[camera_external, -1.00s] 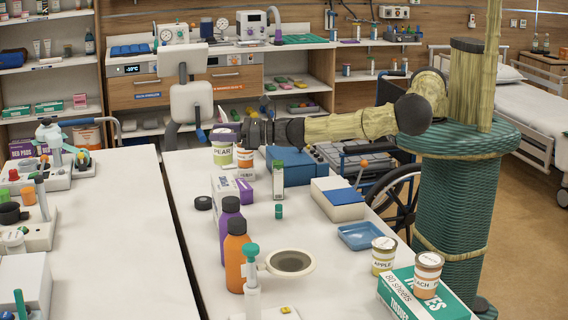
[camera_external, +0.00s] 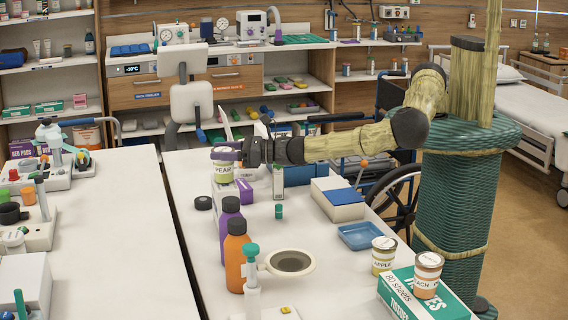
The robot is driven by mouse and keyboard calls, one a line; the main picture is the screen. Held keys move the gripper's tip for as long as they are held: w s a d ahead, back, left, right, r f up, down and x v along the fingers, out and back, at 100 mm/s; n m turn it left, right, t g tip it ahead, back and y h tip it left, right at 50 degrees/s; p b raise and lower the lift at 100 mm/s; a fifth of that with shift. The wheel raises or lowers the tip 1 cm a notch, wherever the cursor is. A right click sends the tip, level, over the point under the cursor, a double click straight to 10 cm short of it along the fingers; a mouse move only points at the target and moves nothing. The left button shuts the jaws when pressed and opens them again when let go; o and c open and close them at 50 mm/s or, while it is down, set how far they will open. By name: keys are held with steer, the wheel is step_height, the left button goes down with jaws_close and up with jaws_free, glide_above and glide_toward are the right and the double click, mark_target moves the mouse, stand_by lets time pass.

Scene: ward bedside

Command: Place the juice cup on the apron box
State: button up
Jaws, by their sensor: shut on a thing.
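My gripper (camera_external: 238,152) is shut on the pear juice cup (camera_external: 224,174), a pale cup with a green band and the label PEAR. The cup is upright, at the far left part of the white table. Its base is just over a white box with a purple side (camera_external: 244,192); I cannot tell if they touch. No apron label is readable, so I cannot tell for sure that this is the apron box. An apple cup (camera_external: 383,256) stands at the front right, and a peach cup (camera_external: 427,276) stands on a green tissue box (camera_external: 420,297).
Purple (camera_external: 231,220) and orange (camera_external: 237,262) bottles stand in front of the held cup. A slim white-green box (camera_external: 278,182) is right of it. A blue-white box (camera_external: 338,200) and blue tray (camera_external: 360,236) lie farther right. The table's centre is mostly clear.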

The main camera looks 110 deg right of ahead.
steer(key=shift+f, duration=0.15)
steer(key=o, duration=1.1)
steer(key=shift+r, duration=0.2)
steer(key=shift+s+a+f+b, duration=0.2)
steer(key=shift+s+b, duration=0.1)
steer(key=shift+s, duration=0.25)
steer(key=b+v, duration=0.1)
steer(key=v, duration=0.4)
steer(key=b+v, duration=0.2)
steer(key=v, duration=0.3)
steer(key=shift+s+a+r, duration=0.1)
steer(key=shift+s+r, duration=0.15)
steer(key=shift+s, duration=0.15)
